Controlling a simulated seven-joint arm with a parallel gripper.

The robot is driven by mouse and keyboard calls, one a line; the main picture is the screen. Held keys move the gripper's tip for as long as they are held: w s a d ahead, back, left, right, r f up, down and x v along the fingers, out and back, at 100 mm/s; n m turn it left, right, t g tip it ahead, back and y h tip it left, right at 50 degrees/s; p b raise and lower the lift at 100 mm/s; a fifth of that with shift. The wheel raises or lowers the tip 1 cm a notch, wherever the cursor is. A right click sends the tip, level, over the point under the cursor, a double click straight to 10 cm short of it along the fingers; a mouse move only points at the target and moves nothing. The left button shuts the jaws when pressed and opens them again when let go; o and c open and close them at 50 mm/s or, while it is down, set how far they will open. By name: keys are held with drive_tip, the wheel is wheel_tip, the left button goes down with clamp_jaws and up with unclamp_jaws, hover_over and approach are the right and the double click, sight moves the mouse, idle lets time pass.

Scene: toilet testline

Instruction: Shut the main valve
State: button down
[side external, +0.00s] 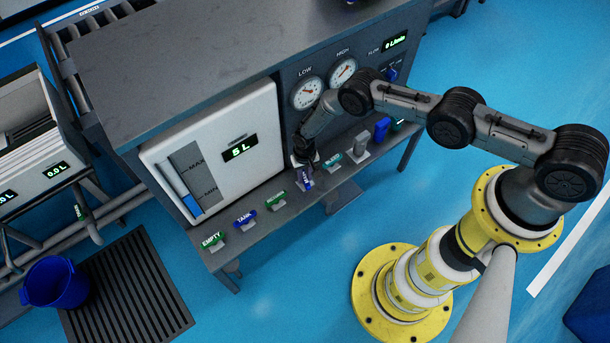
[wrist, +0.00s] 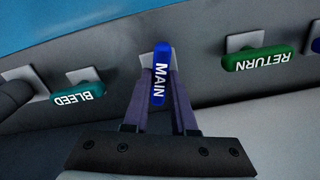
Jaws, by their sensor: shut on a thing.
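The main valve has a blue lever (wrist: 160,72) lettered MAIN, on a light square plate. In the wrist view the lever runs up and down the picture, crosswise to the levers beside it. My gripper (wrist: 158,92) has one dark finger on each side of the lever and is shut on it. In the side view the gripper (side external: 304,163) reaches down to the shelf in front of the gauge panel, and the small blue MAIN lever (side external: 307,182) shows just below it, partly hidden.
Close by are the green RETURN lever (wrist: 257,61) and the teal BLEED lever (wrist: 85,90), both lying along the row. The TANK (side external: 245,218) and EMPTY (side external: 213,240) levers lie further left. A white tank (side external: 250,120) reading 5 L stands behind. The flow display (side external: 395,43) reads 0 L/min.

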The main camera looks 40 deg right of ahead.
sight(305, 177)
drive_tip(key=m, duration=1.1)
drive_tip(key=shift+m, duration=1.6)
drive_tip(key=c, duration=0.7)
unclamp_jaws()
drive_tip(key=shift+r, duration=0.15)
wheel_tip(305, 177, up, 14)
drive_tip(key=shift+f, duration=0.2)
